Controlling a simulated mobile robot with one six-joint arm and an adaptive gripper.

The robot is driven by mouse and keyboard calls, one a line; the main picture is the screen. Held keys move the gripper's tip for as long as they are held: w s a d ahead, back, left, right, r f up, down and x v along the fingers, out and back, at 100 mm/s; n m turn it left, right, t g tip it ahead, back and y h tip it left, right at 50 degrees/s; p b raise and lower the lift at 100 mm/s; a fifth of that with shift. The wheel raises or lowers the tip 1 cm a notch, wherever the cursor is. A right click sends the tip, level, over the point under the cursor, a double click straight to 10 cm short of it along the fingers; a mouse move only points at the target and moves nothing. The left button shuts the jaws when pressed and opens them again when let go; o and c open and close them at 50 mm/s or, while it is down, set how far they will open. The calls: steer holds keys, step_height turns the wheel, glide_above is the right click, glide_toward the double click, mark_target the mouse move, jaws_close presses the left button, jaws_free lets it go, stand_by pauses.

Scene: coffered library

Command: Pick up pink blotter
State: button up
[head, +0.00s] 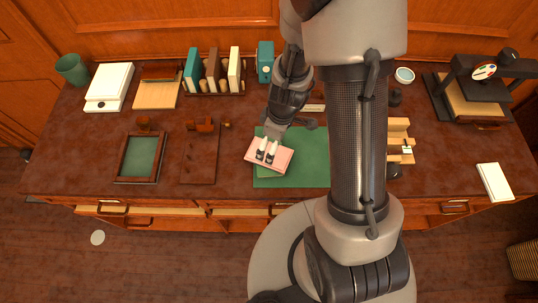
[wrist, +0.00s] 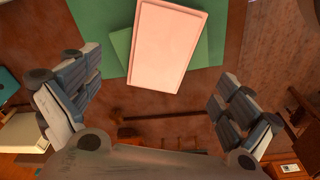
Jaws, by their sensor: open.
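The pink blotter (wrist: 168,45) is a flat rectangular slab with a raised-looking edge. In the head view, the pink blotter (head: 251,155) lies near the mat's left edge, slightly turned, partly covered by my fingers. My gripper (head: 267,152) is over it there. In the wrist view, my gripper (wrist: 160,75) has its fingers wide apart and empty. The blotter is ahead of and between the fingers, and a gap to each finger shows.
A dark wooden tray (head: 160,167) with a wooden stand beside it is left of the mat. Several books (head: 213,70) stand at the back. A pale wooden organiser (head: 400,140) is right of the mat, partly behind my arm. A white pad (head: 494,181) lies at far right.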

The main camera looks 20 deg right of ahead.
mark_target(284, 154)
steer(key=f+b, duration=0.1)
steer(key=f, duration=0.1)
steer(key=f+b, duration=0.1)
steer(key=f, duration=0.1)
steer(key=f+b, duration=0.1)
steer(key=f, duration=0.1)
steer(key=shift+w+a+f, duration=0.25)
steer(key=shift+a, duration=0.15)
steer(key=shift+r, duration=0.1)
steer(key=c, duration=1.2)
steer(key=shift+o, duration=0.2)
